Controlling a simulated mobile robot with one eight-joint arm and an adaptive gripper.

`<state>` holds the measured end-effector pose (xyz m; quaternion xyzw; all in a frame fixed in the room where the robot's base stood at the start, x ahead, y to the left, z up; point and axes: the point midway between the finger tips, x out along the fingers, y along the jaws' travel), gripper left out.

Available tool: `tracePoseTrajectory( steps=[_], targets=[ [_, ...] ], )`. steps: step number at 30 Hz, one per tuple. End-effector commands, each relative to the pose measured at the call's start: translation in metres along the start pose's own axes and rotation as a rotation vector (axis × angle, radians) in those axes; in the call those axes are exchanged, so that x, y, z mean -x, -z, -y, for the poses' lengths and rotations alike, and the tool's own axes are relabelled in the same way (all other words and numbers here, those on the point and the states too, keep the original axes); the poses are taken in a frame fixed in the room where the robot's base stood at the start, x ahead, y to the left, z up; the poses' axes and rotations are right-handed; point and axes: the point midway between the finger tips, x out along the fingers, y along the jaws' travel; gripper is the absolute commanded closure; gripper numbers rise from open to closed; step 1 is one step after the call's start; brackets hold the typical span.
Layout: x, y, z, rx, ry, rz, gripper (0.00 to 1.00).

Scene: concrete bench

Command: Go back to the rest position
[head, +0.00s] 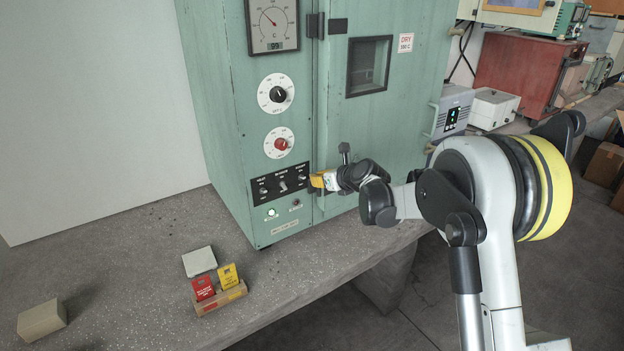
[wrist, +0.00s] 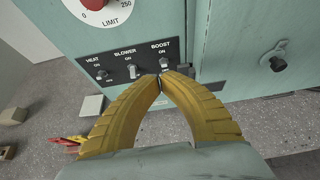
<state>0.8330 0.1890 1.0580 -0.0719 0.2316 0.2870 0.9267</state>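My gripper (head: 314,180) is in front of the green oven (head: 222,110), close to the right end of its black switch panel (head: 283,183). In the wrist view its two yellow fingers meet at the tips (wrist: 163,76), with nothing seen between them. The tips are just below the BOOST switch (wrist: 164,63); I cannot tell whether they touch it. The BLOWER switch (wrist: 132,72) and HEAT switch (wrist: 102,76) are to the left. A green lamp (head: 272,212) is lit below the panel.
The oven door handle (head: 344,150) stands out close to my gripper. Red and yellow cards (head: 228,277) in a wooden holder, a pale square block (head: 199,262) and a beige block (head: 41,320) are on the concrete bench (head: 140,260). The bench front is mostly clear.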

Motion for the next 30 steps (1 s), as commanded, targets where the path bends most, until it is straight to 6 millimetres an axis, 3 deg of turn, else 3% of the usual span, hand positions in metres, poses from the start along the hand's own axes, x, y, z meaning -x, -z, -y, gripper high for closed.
tracePoseTrajectory(
  steps=[10,14,17,23,30],
  targets=[
    [0.002,0.0,0.0,0.008,0.0,-0.003,1.0],
    [0.025,-0.007,-0.002,0.122,0.007,-0.025,1.0],
    [0.066,-0.014,-0.007,0.331,0.016,-0.068,1.0],
    [0.175,-0.01,-0.028,0.893,-0.003,-0.199,1.0],
    [0.3,0.037,-0.06,1.557,-0.111,-0.371,1.0]
  ],
)
